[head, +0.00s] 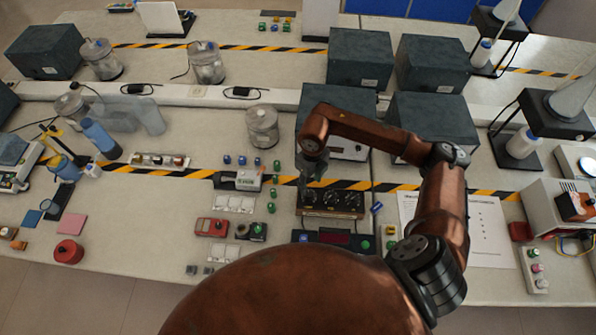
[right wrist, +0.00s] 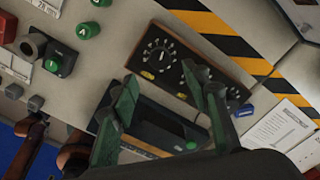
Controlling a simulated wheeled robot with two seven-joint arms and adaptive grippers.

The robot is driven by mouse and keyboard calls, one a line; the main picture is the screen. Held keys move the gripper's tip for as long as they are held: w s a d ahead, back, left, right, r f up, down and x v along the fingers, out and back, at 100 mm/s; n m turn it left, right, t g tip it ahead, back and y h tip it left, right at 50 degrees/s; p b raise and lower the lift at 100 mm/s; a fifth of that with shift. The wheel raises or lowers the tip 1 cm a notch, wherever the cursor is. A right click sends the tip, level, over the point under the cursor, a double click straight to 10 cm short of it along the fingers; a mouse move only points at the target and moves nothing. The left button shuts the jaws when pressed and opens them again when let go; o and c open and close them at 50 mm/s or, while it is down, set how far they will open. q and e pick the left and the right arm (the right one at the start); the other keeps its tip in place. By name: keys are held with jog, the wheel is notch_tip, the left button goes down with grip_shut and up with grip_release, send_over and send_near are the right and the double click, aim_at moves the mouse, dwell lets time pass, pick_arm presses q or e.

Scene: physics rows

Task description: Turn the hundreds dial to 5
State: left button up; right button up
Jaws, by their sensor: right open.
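The dial box (head: 331,201), a brown-framed box with a black face and a row of dials, lies on the bench in front of the striped tape. It also shows in the right wrist view (right wrist: 172,68), with one white-marked dial (right wrist: 158,55) clear and the rest partly covered by a finger. The dial labels and settings are too small to read. My right gripper (head: 305,183) is over the left part of the box in the head view. Its green fingers (right wrist: 163,80) are apart, with nothing between them. Contact with a dial cannot be made out. My left gripper is not visible.
A black display unit (head: 335,239) with a green button sits just in front of the dial box. A red box (head: 211,227), small green and blue blocks and a paper sheet (head: 480,230) lie around. Large dark boxes (head: 418,122) stand behind.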

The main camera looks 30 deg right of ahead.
aim_at(309, 193)
jog(key=shift+w+f, duration=0.1)
jog(key=shift+w, duration=0.2)
jog(key=shift+a+f, duration=0.1)
jog(key=shift+f, duration=0.15)
jog(key=shift+s+f, duration=0.3)
jog(key=shift+f, duration=0.25)
jog(key=shift+s+f, duration=0.3)
jog(key=shift+f, duration=0.2)
jog(key=f, duration=0.3)
jog(key=shift+w+p, duration=0.35)
jog(key=shift+s+f, duration=0.1)
jog(key=shift+f, duration=0.75)
jog(key=c, duration=1.1)
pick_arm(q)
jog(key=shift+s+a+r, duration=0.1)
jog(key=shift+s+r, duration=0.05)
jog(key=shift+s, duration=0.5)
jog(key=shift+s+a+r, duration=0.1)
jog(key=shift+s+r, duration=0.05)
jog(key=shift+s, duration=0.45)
pick_arm(e)
jog(key=shift+c, duration=0.3)
